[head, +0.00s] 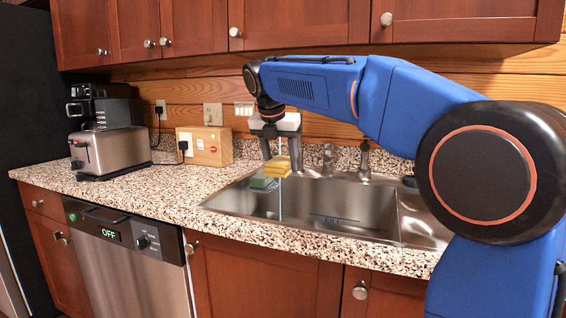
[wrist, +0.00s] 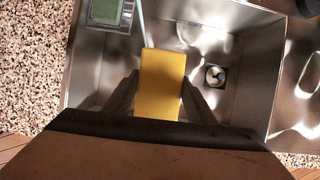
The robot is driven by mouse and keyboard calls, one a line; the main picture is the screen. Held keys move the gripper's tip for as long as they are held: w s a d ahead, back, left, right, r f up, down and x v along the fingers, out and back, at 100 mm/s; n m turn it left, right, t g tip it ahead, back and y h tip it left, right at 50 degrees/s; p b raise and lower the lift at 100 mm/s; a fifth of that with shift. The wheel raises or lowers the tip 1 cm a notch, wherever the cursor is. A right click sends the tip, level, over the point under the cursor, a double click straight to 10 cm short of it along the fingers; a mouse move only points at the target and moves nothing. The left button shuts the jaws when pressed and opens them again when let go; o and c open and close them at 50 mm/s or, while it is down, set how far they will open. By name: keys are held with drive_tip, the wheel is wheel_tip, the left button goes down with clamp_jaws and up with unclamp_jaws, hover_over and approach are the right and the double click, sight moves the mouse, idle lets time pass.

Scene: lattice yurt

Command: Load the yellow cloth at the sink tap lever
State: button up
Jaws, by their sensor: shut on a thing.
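The yellow cloth (head: 275,167) is a flat yellow block held over the left part of the sink (head: 345,202). My gripper (head: 279,148) points down and is shut on it. In the wrist view the cloth (wrist: 162,84) sits between the two dark fingers, above the steel basin (wrist: 245,45). The sink tap (head: 365,160) stands at the back rim, to the right of my gripper, with a shorter metal fitting (head: 328,158) beside it. I cannot tell which part is the lever.
A green sponge (head: 262,181) lies in a small holder at the sink's left side. A thin pale vertical line (head: 281,205) runs down beside the cloth; I cannot tell whether it is water. A toaster (head: 110,150) and wooden box (head: 205,147) stand left. The counter (head: 165,190) between is clear.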

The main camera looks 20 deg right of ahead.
sight(287, 163)
drive_tip(key=shift+w+f, duration=0.25)
drive_tip(key=shift+w, duration=1.1)
drive_tip(key=shift+w+f, duration=0.3)
drive_tip(key=shift+w, duration=1)
drive_tip(key=shift+w+f, duration=0.25)
drive_tip(key=shift+w, duration=1.1)
drive_tip(key=shift+s, duration=0.1)
drive_tip(key=shift+s, duration=3.95)
drive_tip(key=shift+s+a+r, duration=0.1)
drive_tip(key=shift+s+r, duration=0.9)
drive_tip(key=shift+s, duration=0.25)
drive_tip(key=shift+s+r, duration=1)
drive_tip(key=shift+s, duration=0.2)
drive_tip(key=shift+s, duration=0.1)
